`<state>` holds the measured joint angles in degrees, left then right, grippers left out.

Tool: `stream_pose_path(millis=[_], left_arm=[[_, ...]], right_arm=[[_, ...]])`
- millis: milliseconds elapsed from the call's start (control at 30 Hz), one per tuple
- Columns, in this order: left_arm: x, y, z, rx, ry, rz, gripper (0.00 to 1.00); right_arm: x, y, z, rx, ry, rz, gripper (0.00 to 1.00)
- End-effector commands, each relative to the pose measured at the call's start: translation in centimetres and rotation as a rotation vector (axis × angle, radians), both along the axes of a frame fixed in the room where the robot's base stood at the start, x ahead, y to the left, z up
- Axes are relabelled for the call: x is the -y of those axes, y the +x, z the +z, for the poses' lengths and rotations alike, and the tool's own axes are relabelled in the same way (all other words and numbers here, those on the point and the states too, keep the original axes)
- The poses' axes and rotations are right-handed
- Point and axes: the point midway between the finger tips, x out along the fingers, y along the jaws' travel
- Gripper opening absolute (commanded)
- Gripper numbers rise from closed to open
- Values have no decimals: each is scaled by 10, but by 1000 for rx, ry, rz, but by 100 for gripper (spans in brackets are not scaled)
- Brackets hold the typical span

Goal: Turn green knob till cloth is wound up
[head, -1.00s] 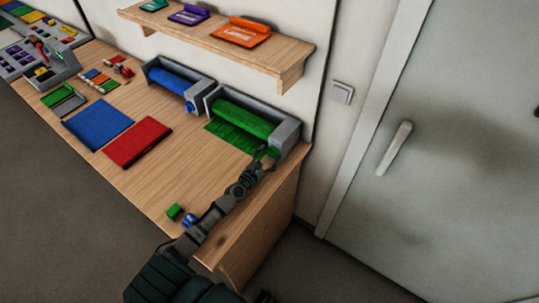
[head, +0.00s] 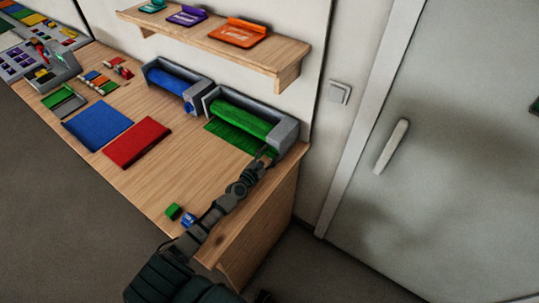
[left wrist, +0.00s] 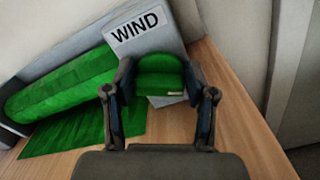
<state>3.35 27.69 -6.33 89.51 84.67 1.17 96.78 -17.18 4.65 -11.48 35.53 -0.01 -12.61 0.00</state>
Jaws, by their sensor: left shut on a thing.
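The green cloth (head: 243,119) lies on its roller in a grey holder (head: 287,134) at the back right of the table, with a flat end (head: 226,138) spread on the wood in front. In the left wrist view the cloth roll (left wrist: 62,90) is at the left, beside a plate marked WIND (left wrist: 138,27). My left gripper (head: 268,153) is shut on the green knob (left wrist: 160,75), one finger on each side of it. In the head view the gripper mostly hides the knob. My right gripper is not in view.
A blue roll (head: 172,82) in a like holder stands just left. A blue cloth (head: 97,126) and a red cloth (head: 136,142) lie flat on the table. Small green (head: 173,211) and blue (head: 189,219) blocks sit near the front edge. A shelf (head: 290,49) overhangs behind.

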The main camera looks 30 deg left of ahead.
Motion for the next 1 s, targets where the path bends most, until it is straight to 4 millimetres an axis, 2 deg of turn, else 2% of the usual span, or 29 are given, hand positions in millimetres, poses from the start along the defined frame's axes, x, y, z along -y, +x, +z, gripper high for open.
stream_pose_path(millis=[33, 267, 1000], left_arm=[[0, -1, -5, -7, 20, 0, 21], [2, -2, -6, 4, 184, -2, 21], [5, -2, -13, 53, 862, -6, 21]], right_arm=[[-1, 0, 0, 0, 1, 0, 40], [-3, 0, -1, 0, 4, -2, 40], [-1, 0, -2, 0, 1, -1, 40]])
